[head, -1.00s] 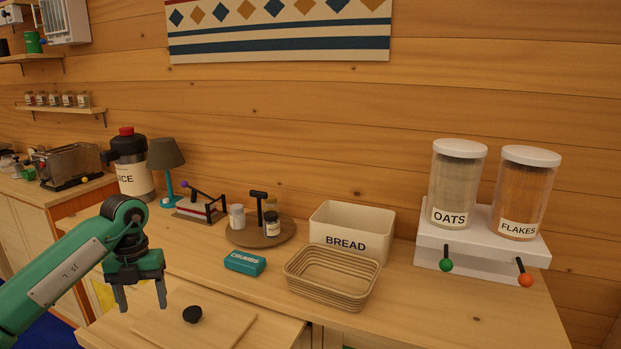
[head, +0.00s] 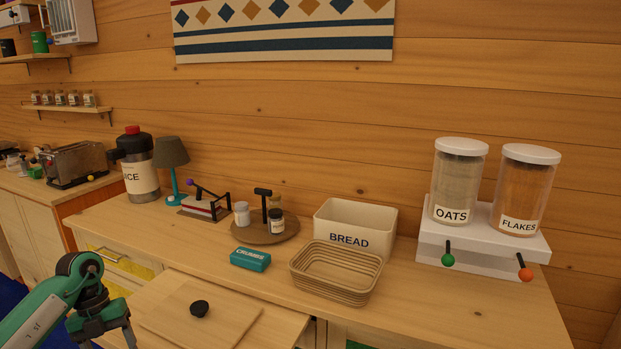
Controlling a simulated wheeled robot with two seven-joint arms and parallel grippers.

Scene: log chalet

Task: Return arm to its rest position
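My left gripper (head: 108,338) hangs at the lower left of the head view, pointing down, left of the pulled-out board. Its fingertips are cut off by the bottom edge of the picture, but the visible fingers stand apart with nothing seen between them. The green arm comes in from the lower left corner. My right gripper is not in view.
A pulled-out board with a black knob (head: 199,308) juts out at the front. The counter holds a teal crumbs box (head: 250,259), an empty woven basket (head: 336,296), a bread bin (head: 388,225), a round tray (head: 240,235) and a cereal dispenser (head: 480,262).

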